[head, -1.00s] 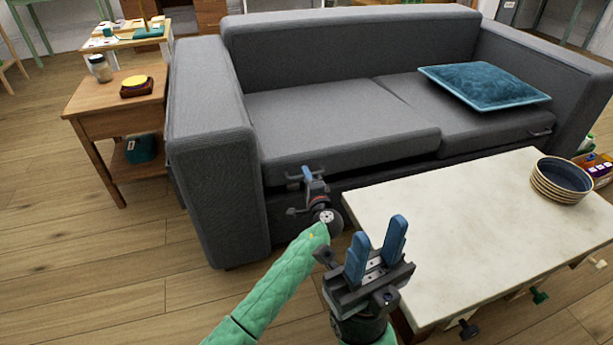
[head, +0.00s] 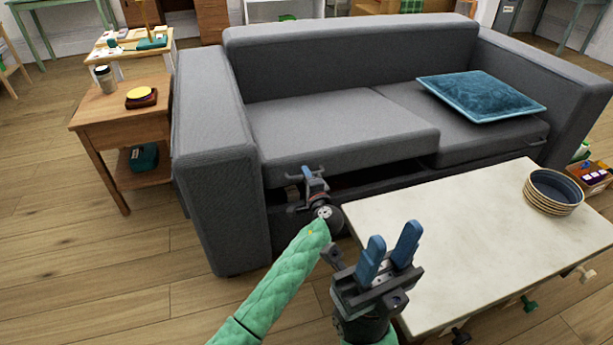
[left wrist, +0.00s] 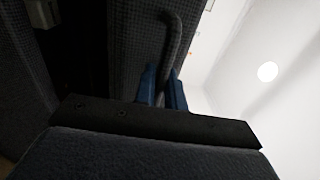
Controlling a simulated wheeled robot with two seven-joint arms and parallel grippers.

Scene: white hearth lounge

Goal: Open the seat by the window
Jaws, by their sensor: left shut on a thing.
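The grey sofa (head: 210,150) has a left seat cushion (head: 340,125) and a right seat cushion (head: 475,135). The left cushion's front is raised above the right one, with a dark gap under its front edge. My left gripper (head: 307,172) is at that front edge, its blue fingers shut on a dark bar handle (left wrist: 172,45), seen in the left wrist view. The fingers hide part of the handle. A similar handle (head: 538,143) shows on the right cushion. My right gripper (head: 391,238) is open and empty, beside the coffee table's near left edge.
The pale-topped coffee table (head: 440,225) stands close in front of the sofa, with stacked bowls (head: 553,190) on it. A teal cushion (head: 480,95) lies on the right seat. A wooden side table (head: 115,115) stands left of the sofa. The floor at left is clear.

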